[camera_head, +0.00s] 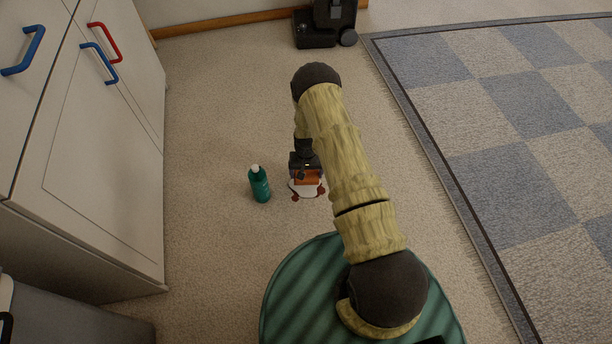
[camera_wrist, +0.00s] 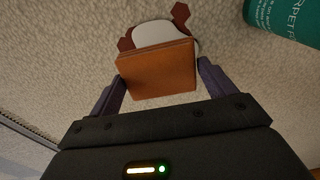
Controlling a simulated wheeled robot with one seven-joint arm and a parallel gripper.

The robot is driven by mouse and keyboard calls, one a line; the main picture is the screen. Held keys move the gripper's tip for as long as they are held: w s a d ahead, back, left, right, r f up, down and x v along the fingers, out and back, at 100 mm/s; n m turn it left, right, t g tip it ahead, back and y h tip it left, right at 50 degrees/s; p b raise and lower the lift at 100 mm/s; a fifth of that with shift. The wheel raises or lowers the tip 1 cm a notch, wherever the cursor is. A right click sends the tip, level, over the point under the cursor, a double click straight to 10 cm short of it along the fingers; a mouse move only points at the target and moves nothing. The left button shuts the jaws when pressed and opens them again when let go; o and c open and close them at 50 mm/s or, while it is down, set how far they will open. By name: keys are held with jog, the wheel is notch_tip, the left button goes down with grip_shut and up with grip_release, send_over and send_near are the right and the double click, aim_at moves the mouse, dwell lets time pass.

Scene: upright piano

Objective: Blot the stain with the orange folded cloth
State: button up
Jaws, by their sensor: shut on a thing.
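The orange folded cloth (camera_wrist: 158,72) is held between the two fingers of my gripper (camera_wrist: 155,85) in the wrist view. In the head view the cloth (camera_head: 308,177) shows under my gripper (camera_head: 306,172), low over the carpet. A dark reddish-brown stain (camera_head: 295,196) spreads on the carpet around a white patch (camera_head: 306,188) just in front of the cloth. In the wrist view the white patch (camera_wrist: 165,32) and parts of the stain (camera_wrist: 181,13) show beyond the cloth, which hides the rest. I cannot tell whether the cloth touches them.
A green bottle (camera_head: 260,185) with a white cap stands just left of the stain; it also shows in the wrist view (camera_wrist: 285,20). A white cabinet (camera_head: 95,150) with blue and red handles is at left. A checkered rug (camera_head: 500,110) lies at right. A black machine (camera_head: 322,25) stands at the back.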

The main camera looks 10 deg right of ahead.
aim_at(306, 187)
jog(key=shift+f+b, duration=2.55)
jog(key=shift+f, duration=0.4)
jog(key=shift+f, duration=0.55)
dwell(0.6)
jog(key=shift+r, duration=0.55)
jog(key=shift+r+p, duration=2.7)
jog(key=shift+r, duration=0.3)
